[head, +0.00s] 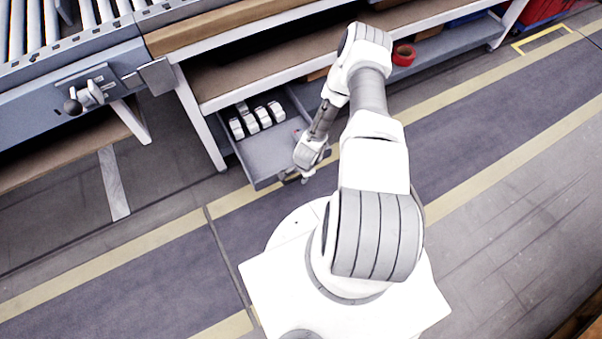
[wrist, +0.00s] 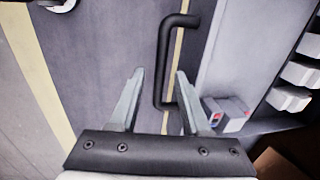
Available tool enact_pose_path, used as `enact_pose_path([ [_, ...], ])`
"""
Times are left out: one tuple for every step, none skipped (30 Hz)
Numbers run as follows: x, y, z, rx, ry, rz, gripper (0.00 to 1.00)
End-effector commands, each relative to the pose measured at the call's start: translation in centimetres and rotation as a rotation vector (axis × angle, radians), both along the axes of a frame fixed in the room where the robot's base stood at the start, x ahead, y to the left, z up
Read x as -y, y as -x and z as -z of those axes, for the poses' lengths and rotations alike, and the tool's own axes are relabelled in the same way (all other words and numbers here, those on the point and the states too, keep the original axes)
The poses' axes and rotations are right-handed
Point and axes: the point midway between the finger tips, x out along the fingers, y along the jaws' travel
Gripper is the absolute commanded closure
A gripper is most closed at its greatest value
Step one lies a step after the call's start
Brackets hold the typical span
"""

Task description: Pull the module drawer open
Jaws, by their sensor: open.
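The module drawer (head: 262,170) is a grey tray pulled partly out under the bench, with several white modules (head: 250,122) standing in its back part. In the wrist view the drawer's grey floor (wrist: 240,55) is on the right, with white modules (wrist: 290,98) at the edge. Its black bar handle (wrist: 163,60) runs along the drawer front. My gripper (head: 304,179) is at the drawer's front right. In the wrist view my gripper (wrist: 161,71) is open, its fingers on either side of the handle in the picture. I cannot tell whether they touch it.
A small grey block with red and blue marks (wrist: 227,113) is inside the drawer. The bench (head: 300,60) with shelves stands above and behind; a red tape roll (head: 404,55) lies on a lower shelf. A roller conveyor (head: 60,30) is at left. The floor before the drawer is clear.

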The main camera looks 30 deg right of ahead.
Motion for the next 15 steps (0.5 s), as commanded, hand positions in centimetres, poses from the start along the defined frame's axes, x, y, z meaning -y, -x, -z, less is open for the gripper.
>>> enact_pose_path([
  [0.0,0.0,0.0,0.001,0.000,0.000,0.53],
  [0.0,0.0,0.0,0.001,0.000,0.000,0.53],
  [0.0,0.0,-0.2,0.001,0.000,0.000,0.53],
  [0.0,0.0,-0.3,0.001,0.000,0.000,0.53],
  [0.0,0.0,-0.5,0.001,0.000,0.000,0.53],
  [0.1,0.0,-1.0,0.002,0.001,0.000,0.53],
  [0.1,0.1,-1.4,0.002,0.001,0.000,0.53],
  [0.1,0.2,-1.9,0.002,0.001,0.000,0.53],
  [0.1,0.3,-2.6,0.002,0.001,0.000,0.53],
  [0.1,0.4,-3.2,0.002,0.001,0.000,0.53],
  [0.1,0.5,-3.9,0.002,0.001,0.000,0.53],
  [0.1,0.7,-4.9,0.002,0.001,0.001,0.53],
  [0.1,0.8,-5.6,0.001,0.001,0.000,0.53],
  [0.1,1.0,-6.4,0.002,0.001,0.000,0.53],
  [0.1,1.1,-7.4,0.002,0.001,-0.001,0.53],
])
